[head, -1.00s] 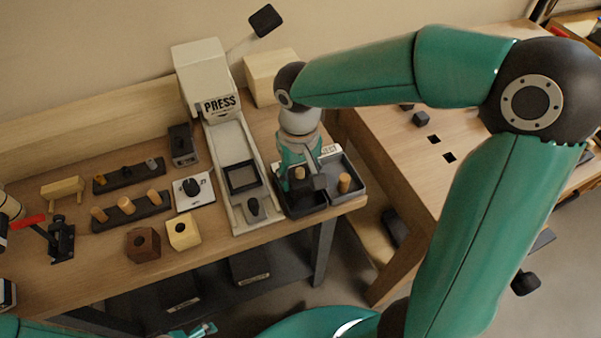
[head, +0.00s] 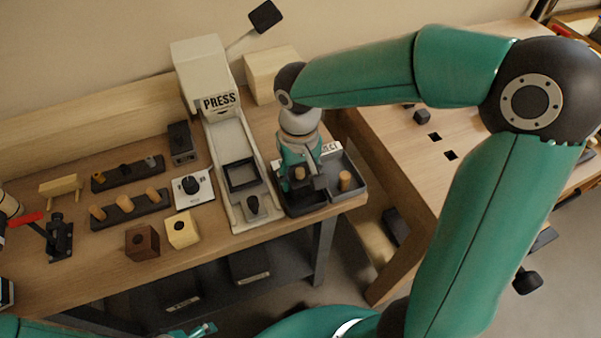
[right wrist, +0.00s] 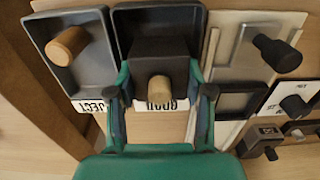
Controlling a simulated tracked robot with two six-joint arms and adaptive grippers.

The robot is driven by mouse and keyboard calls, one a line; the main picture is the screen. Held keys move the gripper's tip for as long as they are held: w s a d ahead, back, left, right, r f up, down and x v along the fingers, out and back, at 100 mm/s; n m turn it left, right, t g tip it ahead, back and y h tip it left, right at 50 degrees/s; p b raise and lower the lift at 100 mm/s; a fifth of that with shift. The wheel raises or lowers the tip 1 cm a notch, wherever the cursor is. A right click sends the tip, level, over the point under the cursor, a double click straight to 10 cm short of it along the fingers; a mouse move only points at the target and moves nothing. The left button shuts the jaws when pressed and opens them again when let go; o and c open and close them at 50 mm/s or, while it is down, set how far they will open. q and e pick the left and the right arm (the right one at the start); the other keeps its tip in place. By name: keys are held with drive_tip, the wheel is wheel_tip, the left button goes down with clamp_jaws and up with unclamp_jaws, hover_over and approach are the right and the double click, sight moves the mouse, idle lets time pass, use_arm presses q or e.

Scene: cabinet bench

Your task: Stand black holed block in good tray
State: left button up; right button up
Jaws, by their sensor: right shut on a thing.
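My right gripper (head: 308,168) is over the left compartment of the dark tray pair, shut on a black block. In the right wrist view, the black block (right wrist: 160,60) is between the fingers of the right gripper (right wrist: 160,100), with a light wooden peg (right wrist: 159,88) sticking out of it. The block is within the good tray (right wrist: 130,18), whose GOOD label is partly hidden by the peg. I cannot tell whether the block touches the tray floor. The reject tray (right wrist: 92,70) beside it holds a wooden peg (right wrist: 68,47).
The press (head: 205,85) stands just left of the trays, its black knob (head: 253,205) near the good tray. Further left are a brown holed block (head: 142,242), a pale holed block (head: 182,231) and peg racks (head: 130,208). The bench edge is close in front.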

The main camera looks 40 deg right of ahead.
drive_tip(key=shift+f+b, duration=0.55)
drive_tip(key=shift+f, duration=0.1)
idle(0.6)
drive_tip(key=o, duration=1.2)
drive_tip(key=shift+o, duration=0.3)
drive_tip(key=shift+o, duration=0.7)
drive_tip(key=shift+r, duration=0.1)
drive_tip(key=shift+r+p, duration=2.9)
drive_tip(key=shift+r, duration=0.55)
